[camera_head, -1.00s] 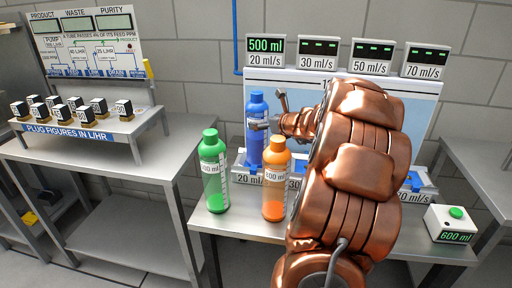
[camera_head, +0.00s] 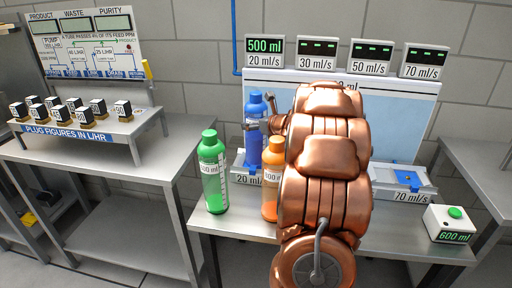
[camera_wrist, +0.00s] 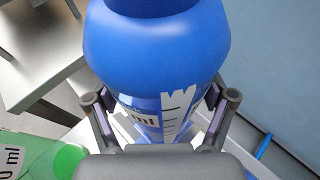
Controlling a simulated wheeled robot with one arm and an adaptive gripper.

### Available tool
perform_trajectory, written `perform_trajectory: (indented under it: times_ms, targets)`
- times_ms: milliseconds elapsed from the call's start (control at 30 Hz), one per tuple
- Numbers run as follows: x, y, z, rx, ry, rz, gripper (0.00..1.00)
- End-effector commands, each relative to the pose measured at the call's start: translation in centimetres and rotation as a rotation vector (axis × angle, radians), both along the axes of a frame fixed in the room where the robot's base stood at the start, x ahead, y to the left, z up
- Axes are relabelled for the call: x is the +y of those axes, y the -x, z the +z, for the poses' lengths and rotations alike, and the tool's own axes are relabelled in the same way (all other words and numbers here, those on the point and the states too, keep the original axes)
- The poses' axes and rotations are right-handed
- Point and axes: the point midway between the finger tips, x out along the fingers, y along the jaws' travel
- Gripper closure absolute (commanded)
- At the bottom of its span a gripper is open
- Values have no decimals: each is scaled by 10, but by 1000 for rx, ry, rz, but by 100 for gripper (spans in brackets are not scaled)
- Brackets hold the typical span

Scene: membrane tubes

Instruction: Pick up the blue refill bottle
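The blue refill bottle (camera_head: 255,104) stands upright on the 20 ml/s station at the left of the dispenser bench. Its shoulder and part of its label with white marks fill the middle of the wrist view (camera_wrist: 160,55). My gripper (camera_head: 262,127) is level with the bottle's body, with one finger on either side of it. In the wrist view my gripper (camera_wrist: 161,105) looks open around the bottle, the fingers close to its sides. Whether the pads touch it is hard to tell. My arm hides the middle of the bench.
A green bottle (camera_head: 213,175) and an orange bottle (camera_head: 271,200) stand in front of the blue one, close to my arm. A white button box (camera_head: 451,223) sits at the bench's right end. A left table (camera_head: 90,155) carries a rack of plugs.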

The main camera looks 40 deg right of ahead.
Motion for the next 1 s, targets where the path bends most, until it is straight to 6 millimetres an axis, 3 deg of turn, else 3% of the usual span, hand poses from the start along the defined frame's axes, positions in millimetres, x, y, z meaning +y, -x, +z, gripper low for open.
perform_trajectory:
  times_ms: [67, 633, 867, 1000]
  targets:
    - [0, 0, 0, 0, 0, 0, 30]
    - [0, 0, 0, 1, 0, 0, 89]
    - [0, 0, 1, -1, 0, 0, 89]
    - [0, 0, 12, -1, 3, 1, 89]
